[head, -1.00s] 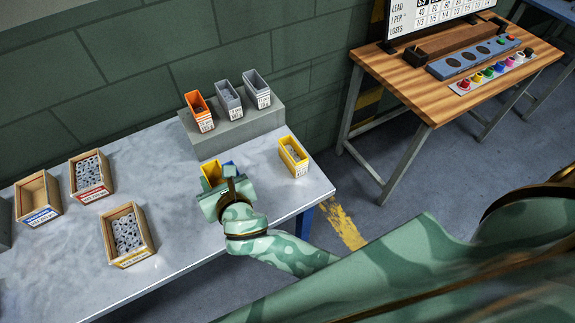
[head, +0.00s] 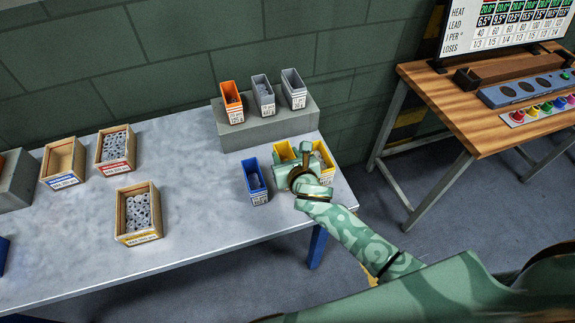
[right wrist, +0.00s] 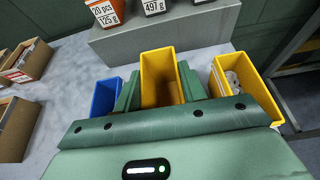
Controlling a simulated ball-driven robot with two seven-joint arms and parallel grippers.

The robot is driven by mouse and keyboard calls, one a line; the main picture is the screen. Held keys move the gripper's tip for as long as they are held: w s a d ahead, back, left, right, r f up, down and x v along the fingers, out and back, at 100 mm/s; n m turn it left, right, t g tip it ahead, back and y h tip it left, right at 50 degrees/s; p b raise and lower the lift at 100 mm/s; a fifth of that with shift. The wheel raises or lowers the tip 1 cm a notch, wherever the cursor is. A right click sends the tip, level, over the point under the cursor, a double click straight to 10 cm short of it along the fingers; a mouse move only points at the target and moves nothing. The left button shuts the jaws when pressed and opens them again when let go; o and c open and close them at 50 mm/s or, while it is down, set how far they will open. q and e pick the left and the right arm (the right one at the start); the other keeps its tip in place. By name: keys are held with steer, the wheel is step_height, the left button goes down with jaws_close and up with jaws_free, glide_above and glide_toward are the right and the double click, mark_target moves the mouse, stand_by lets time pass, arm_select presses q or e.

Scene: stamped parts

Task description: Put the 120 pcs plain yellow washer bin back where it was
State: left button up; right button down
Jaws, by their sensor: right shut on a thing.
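My right gripper (head: 300,165) is shut on a yellow bin (head: 284,152) at the right end of the grey table. In the right wrist view this yellow bin (right wrist: 160,80) sits upright between the two green fingers, and its inside looks empty. Its label is hidden. A second yellow bin (head: 325,158) stands close to its right; in the right wrist view that bin (right wrist: 246,92) holds washers. A blue bin (head: 256,181) stands to the left of the gripper. I cannot tell whether the held bin touches the table. My left gripper is not in view.
A grey step (head: 265,130) behind carries an orange bin (head: 231,101) and two grey bins. Wooden boxes of parts stand on the left of the table (head: 200,215). The table's middle is clear. A wooden bench (head: 440,100) stands to the right.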

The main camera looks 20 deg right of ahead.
mark_target(282, 155)
steer(key=shift+w+d+f+b, duration=0.1)
steer(key=shift+f+b, duration=0.35)
steer(key=shift+f, duration=0.45)
steer(key=shift+w+d+f+b, duration=0.1)
steer(key=shift+f+b, duration=0.35)
steer(key=shift+f, duration=0.45)
steer(key=shift+s, duration=0.1)
steer(key=shift+f, duration=0.15)
steer(key=c, duration=0.8)
jaws_free()
steer(key=shift+s+r, duration=0.25)
steer(key=shift+r, duration=0.05)
steer(key=p+v, duration=0.3)
steer(key=v, duration=0.8)
steer(key=shift+s+r, duration=0.1)
steer(key=shift+s, duration=0.1)
